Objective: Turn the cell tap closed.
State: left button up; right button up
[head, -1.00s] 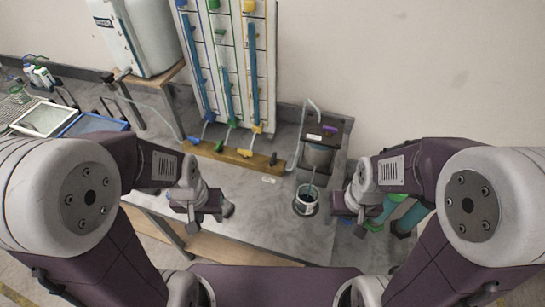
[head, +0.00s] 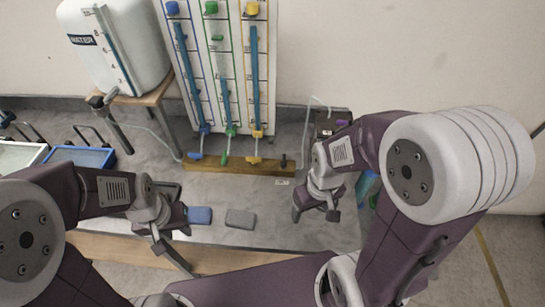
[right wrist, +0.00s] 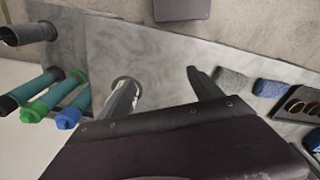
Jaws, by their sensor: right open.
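I cannot tell for sure which tap is the cell tap. A small dark knob (head: 284,162) stands at the right end of the wooden rail. A dark-topped stand with a purple part (head: 342,122) is mostly hidden behind my right arm. My right gripper (head: 318,212) is over the right of the bench, open and empty; its spread fingers show in the right wrist view (right wrist: 163,92). My left gripper (head: 168,238) is over the bench's front left, its jaws unclear.
Two flat pads, blue (head: 199,215) and grey (head: 240,219), lie on the bench between my grippers. A white water tank (head: 118,45) stands at the back left, near a blue tray (head: 80,156).

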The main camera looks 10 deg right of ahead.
jog(key=w+d+r+n, duration=0.2)
jog(key=w+r+n, duration=0.1)
jog(key=w+n, duration=0.1)
notch_tip(320, 180, up, 2)
jog(key=n, duration=0.9)
send_over(284, 162)
jog(key=shift+g, duration=0.3)
jog(key=f, duration=0.2)
jog(key=w+f, duration=0.1)
jog(key=f, duration=0.2)
jog(key=shift+w+a+f, duration=0.1)
jog(key=shift+f, duration=0.05)
notch_tip(284, 162, down, 8)
jog(key=shift+w+r+p, duration=0.1)
jog(key=shift+r+p, duration=0.15)
jog(key=shift+p, duration=0.3)
jog(key=shift+f, duration=0.3)
pick_arm(q)
jog(key=shift+s+d+r, duration=0.15)
jog(key=shift+d+r, duration=0.55)
jog(key=shift+r, duration=0.05)
pick_arm(e)
jog(key=shift+c, duration=0.3)
